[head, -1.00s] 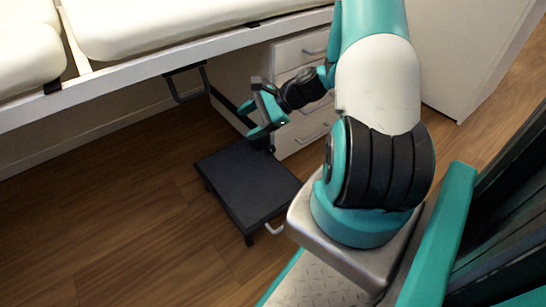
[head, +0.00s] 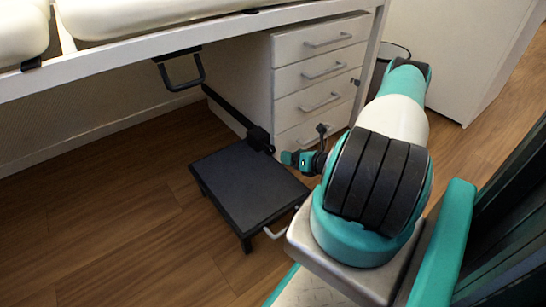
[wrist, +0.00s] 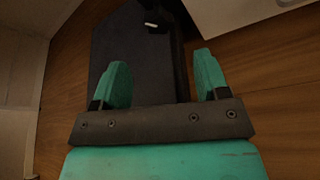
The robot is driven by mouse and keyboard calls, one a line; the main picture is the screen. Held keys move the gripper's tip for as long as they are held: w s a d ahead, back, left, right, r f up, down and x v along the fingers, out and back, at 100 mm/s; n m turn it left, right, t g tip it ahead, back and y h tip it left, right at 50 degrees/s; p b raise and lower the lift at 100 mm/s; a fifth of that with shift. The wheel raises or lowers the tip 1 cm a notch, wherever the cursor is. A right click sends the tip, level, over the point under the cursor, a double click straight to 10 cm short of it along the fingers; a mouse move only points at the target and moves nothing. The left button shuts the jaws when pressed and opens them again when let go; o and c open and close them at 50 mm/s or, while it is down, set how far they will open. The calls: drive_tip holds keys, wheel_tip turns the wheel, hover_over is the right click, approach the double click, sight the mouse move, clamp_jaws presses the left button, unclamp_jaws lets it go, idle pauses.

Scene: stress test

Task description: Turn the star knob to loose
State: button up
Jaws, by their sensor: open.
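A dark bar runs down from under the couch to a black block (head: 259,139) just behind the step stool. A small dark knob-like part (head: 269,149) sits at the block's right end; its star shape cannot be made out. In the wrist view a dark fitting (wrist: 156,18) with a short white mark shows at the top, ahead of the fingers. My gripper (head: 289,158) is to the right of the block, close to it and apart from it. In the wrist view my gripper (wrist: 162,68) has its teal fingers spread, with nothing between them.
A black step stool (head: 245,186) stands on the wood floor, left of my gripper. A white drawer unit (head: 318,72) with grey handles stands behind. The white couch frame (head: 190,36) crosses above, with a black loop handle (head: 183,73) hanging below. Floor at left is clear.

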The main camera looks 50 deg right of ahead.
sight(272, 151)
drive_tip(key=b+x, duration=0.4)
drive_tip(key=x, duration=0.4)
drive_tip(key=shift+w+f, duration=0.2)
drive_tip(key=shift+f, duration=0.05)
drive_tip(key=shift+w+d, duration=0.1)
drive_tip(key=shift+w, duration=0.6)
drive_tip(key=c, duration=0.9)
drive_tip(key=shift+r+n+h+p, duration=0.15)
drive_tip(key=shift+n+h+p, duration=0.25)
drive_tip(key=shift+n+p, duration=0.55)
drive_tip(key=shift+n+g+h+p, duration=0.4)
drive_tip(key=shift+n+h+p, duration=0.55)
drive_tip(key=shift+p, duration=0.9)
